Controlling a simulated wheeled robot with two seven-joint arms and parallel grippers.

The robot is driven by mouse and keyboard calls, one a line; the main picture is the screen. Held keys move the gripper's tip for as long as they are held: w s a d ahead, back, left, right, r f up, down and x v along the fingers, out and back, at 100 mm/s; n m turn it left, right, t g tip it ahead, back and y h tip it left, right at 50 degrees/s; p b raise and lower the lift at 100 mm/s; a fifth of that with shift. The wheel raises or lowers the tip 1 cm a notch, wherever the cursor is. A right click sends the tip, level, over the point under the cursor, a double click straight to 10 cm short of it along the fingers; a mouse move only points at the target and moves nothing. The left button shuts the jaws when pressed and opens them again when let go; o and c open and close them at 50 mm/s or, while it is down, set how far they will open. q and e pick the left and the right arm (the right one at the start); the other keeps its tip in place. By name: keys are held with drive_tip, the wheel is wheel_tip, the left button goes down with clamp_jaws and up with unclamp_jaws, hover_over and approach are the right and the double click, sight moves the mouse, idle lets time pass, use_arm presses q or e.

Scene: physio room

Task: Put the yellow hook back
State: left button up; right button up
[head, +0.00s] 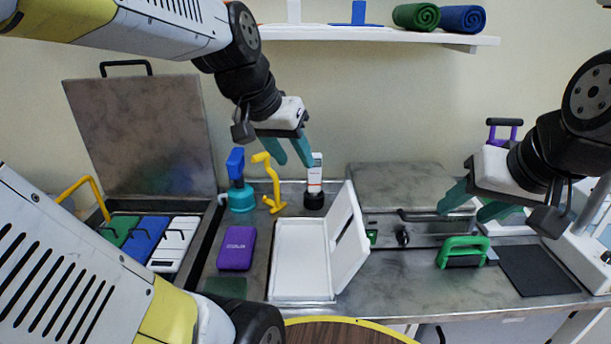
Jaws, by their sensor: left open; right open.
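My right gripper (462,215) is open and empty over the right part of the counter. A second yellow curved bar (88,190) rises at the left by the open metal box.
The open metal box (140,135) holds green, blue and white blocks. A purple box (237,248), an open white case (302,262), a green-handled item (463,250) and a black mat (538,270) lie on the counter. A wall shelf (370,36) holds rolled towels.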

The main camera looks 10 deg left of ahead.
use_arm(q)
drive_tip(key=s+d+f+n, duration=0.1)
drive_tip(key=s+d+f, duration=0.1)
drive_tip(key=s, duration=0.5)
drive_tip(key=shift+t, duration=0.3)
drive_tip(key=shift+r, duration=0.1)
drive_tip(key=shift+c, duration=0.4)
